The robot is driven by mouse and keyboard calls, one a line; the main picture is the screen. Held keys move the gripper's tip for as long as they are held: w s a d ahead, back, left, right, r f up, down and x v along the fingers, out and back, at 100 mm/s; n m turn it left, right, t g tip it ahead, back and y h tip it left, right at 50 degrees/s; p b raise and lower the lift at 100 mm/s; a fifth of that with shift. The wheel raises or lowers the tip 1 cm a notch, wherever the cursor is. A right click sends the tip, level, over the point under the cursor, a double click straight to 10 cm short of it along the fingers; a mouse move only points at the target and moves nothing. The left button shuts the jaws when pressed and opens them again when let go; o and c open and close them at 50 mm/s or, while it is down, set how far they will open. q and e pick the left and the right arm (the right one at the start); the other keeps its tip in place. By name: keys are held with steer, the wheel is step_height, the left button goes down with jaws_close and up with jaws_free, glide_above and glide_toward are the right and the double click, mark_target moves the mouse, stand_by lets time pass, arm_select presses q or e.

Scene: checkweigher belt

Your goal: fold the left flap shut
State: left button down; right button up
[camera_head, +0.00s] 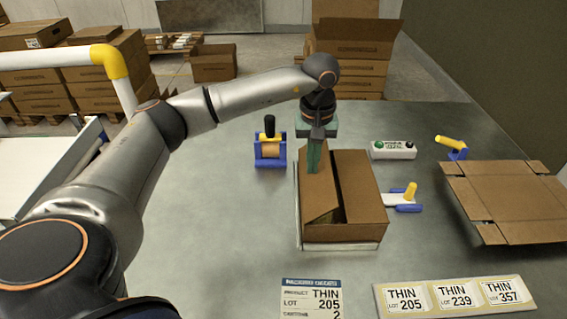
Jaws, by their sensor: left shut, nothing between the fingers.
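An open-topped brown carton (345,235) stands on a white pad on the grey table. Its left flap (317,196) leans inward over the opening, tilted and not flat. The right flap (362,185) lies over the right side. A dark gap shows between the two flaps, widest toward the front. My left gripper (313,168) points down with its green fingers shut and empty, at the far part of the left flap; I cannot tell whether they touch it. My right gripper is not in view.
A tape dispenser (270,150) stands left of the carton. A button box (394,150), a yellow-handled tool (405,197) and a flattened carton (505,198) are to the right. A product card (311,298) and a label strip (453,296) lie in front.

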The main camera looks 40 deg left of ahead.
mark_target(327, 166)
arm_select(q)
steer(key=shift+w+d, duration=0.2)
steer(key=shift+d, duration=0.05)
steer(key=shift+f, duration=0.15)
steer(key=shift+w+d+f+b, duration=0.25)
steer(key=shift+d+f+b, duration=0.15)
steer(key=shift+f, duration=0.1)
steer(key=shift+w+d+f+b, duration=0.25)
steer(key=shift+d+f+b, duration=0.05)
steer(key=shift+f, duration=0.15)
steer(key=shift+w+d+f+b, duration=0.25)
steer(key=shift+f, duration=0.15)
